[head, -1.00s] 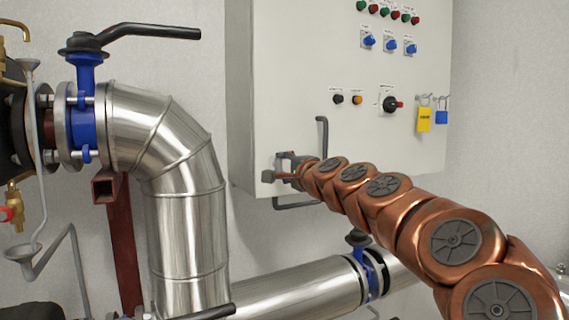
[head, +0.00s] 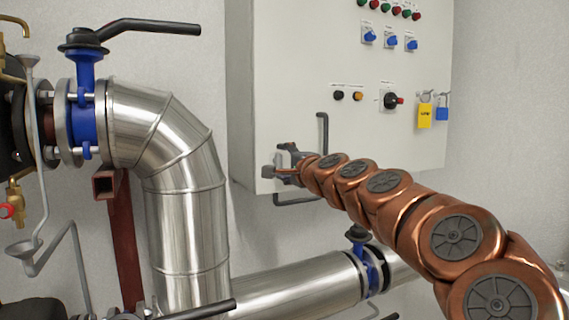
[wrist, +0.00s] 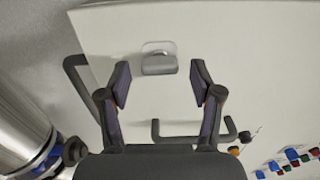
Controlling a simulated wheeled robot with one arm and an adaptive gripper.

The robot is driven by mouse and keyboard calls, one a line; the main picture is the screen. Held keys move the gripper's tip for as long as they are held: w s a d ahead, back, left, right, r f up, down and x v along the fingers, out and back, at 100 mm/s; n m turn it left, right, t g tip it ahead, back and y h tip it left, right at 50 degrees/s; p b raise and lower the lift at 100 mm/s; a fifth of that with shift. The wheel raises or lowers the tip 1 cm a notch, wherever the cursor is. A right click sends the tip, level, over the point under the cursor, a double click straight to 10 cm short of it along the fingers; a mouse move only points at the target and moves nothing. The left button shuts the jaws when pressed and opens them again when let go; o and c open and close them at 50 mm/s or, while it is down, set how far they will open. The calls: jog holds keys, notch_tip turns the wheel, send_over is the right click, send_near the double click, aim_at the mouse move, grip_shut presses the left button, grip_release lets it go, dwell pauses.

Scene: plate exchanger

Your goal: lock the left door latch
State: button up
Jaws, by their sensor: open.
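The latch (wrist: 158,60) is a small grey plate with a raised knob on the pale cabinet door, near its edge. In the wrist view it lies just beyond my gripper (wrist: 161,82), roughly midway between the two fingertips. My gripper is open, with a clear gap and nothing between the fingers. In the head view my gripper (head: 288,165) is at the lower left of the cabinet door (head: 290,80), small and partly hidden by my arm. The latch (head: 267,172) shows only as a small grey piece beside the fingers there.
Dark bar handles, one upright (head: 322,132) and one low (head: 297,200), are close to my gripper. Yellow and blue padlocks (head: 425,116) hang at the right.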

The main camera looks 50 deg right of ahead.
jog(key=v, duration=1.2)
jog(key=shift+w, duration=0.1)
dwell(0.5)
